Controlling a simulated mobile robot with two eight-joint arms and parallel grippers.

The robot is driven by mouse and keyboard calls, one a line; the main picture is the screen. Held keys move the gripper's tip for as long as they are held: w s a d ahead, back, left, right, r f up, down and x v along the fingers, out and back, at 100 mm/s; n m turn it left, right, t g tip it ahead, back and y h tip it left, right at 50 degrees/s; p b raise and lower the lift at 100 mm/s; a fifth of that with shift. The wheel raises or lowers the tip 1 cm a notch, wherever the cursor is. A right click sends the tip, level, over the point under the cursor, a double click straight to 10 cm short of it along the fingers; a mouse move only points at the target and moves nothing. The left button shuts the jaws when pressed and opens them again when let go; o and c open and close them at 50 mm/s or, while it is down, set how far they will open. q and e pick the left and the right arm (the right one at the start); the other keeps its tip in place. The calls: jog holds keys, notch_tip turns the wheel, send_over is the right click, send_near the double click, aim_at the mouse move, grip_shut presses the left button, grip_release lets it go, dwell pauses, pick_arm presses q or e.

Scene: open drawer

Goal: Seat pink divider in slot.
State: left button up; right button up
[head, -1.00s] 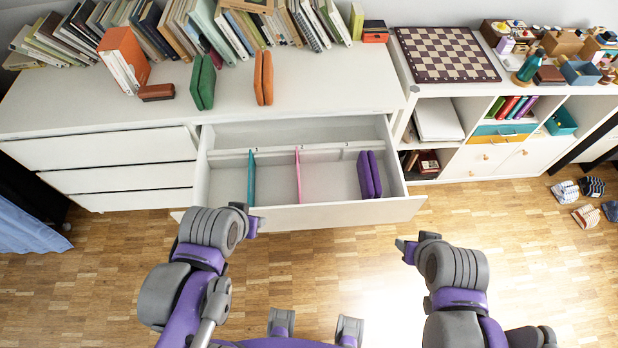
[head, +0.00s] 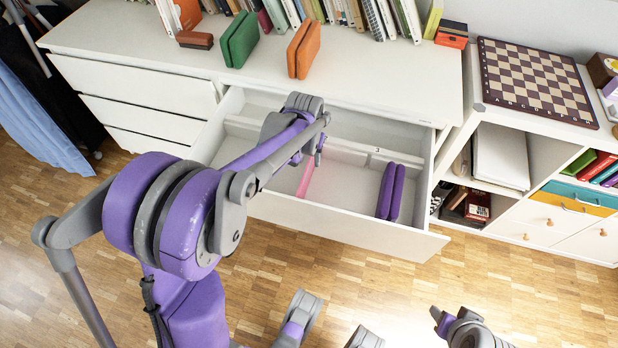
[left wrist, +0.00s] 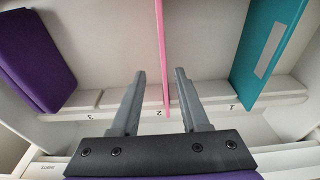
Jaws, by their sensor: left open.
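The pink divider (head: 306,178) stands in the open drawer (head: 345,226), between the purple pair and the teal divider. In the left wrist view the pink divider (left wrist: 161,40) is a thin strip whose end crosses the slotted rail (left wrist: 219,104) beside the label 2. I cannot tell whether it is fully down in a slot. My left gripper (head: 319,151) is above the drawer. In the left wrist view its fingers (left wrist: 160,71) are open, one on each side of the pink strip, with gaps visible. My right gripper (head: 438,316) is low at right, outside the drawer.
Purple cases (head: 390,192) stand in the drawer's right part. The teal divider (left wrist: 272,45) shows in the left wrist view; my arm hides it in the head view. Green (head: 239,39) and orange (head: 304,49) cases stand on the dresser top. Floor in front is clear.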

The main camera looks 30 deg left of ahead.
aim_at(308, 173)
pick_arm(q)
jog(key=shift+w+a+f+b, duration=0.15)
jog(key=shift+f+b, duration=0.25)
jog(key=shift+f, duration=1.15)
jog(key=shift+w+a+f+b, duration=0.15)
jog(key=shift+f+b, duration=0.25)
jog(key=shift+f, duration=1.2)
jog(key=shift+w+a+f+b, duration=0.15)
jog(key=shift+f+b, duration=0.25)
jog(key=shift+f, duration=1.15)
grip_shut()
